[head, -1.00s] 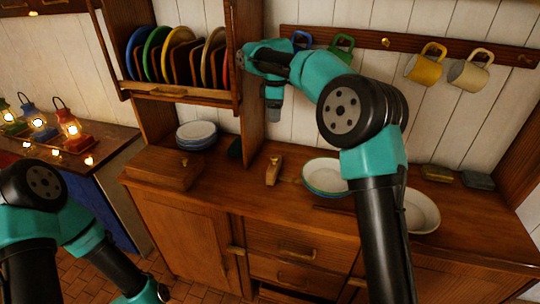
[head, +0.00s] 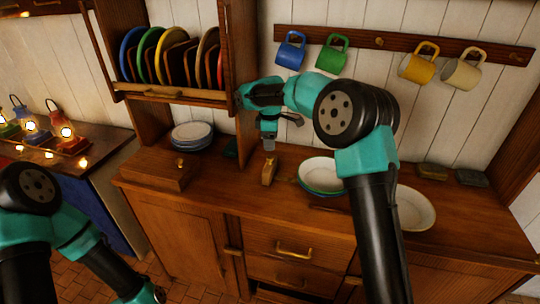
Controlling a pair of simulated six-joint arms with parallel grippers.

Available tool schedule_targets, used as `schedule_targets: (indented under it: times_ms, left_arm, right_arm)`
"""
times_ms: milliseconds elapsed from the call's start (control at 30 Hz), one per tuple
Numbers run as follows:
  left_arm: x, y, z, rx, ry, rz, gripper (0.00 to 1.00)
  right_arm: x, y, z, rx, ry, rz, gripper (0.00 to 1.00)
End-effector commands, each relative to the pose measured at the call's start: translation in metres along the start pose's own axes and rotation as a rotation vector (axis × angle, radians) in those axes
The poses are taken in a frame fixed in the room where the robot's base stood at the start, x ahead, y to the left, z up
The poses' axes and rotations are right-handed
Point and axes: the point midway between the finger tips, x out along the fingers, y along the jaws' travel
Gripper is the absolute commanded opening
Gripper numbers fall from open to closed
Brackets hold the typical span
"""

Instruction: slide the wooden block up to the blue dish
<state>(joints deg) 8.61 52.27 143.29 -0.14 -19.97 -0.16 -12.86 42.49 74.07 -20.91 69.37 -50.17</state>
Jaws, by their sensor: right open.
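A small upright wooden block (head: 269,172) stands on the wooden counter, below and close to my right gripper. My right gripper (head: 269,146) points down with its tip just above the block; it looks empty, and any gap to the block is hard to judge. To the right of the block are nested bowls (head: 321,170), white inside, with green and blue outsides. To the left is a stack of pale plates with blue edges (head: 192,132). I cannot tell for sure which of these is the blue dish. My left arm shows at lower left, but its gripper is out of frame.
A lidded wooden box (head: 158,172) sits left of the block. A white oval dish (head: 413,208) lies partly behind my right arm. A plate rack (head: 172,95) hangs above. Mugs (head: 418,62) hang on the wall. The counter front between box and bowls is clear.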

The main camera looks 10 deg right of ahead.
Motion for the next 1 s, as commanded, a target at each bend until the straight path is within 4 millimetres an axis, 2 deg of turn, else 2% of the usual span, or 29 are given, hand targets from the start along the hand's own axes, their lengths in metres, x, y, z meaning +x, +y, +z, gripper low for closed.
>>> schedule_targets:
  times_ms: [200, 400, 767, 1000]
  left_arm:
    - [0.0, 0.0, 0.0, 0.0, 0.0, 0.0, 0.34]
    - [0.0, 0.0, 0.0, 0.0, 0.0, 0.0, 0.34]
    - [0.0, 0.0, 0.0, 0.0, 0.0, 0.0, 0.34]
    - [0.0, 0.0, 0.0, 0.0, 0.0, 0.0, 0.34]
  right_arm:
    - [0.038, -0.001, 0.001, -0.001, -0.003, -0.003, 0.59]
    - [0.06, 0.0, 0.0, -0.001, -0.001, -0.002, 0.59]
    - [0.065, 0.0, 0.0, 0.0, -0.001, -0.001, 0.59]
    - [0.065, 0.0, 0.0, 0.0, -0.001, 0.0, 0.38]
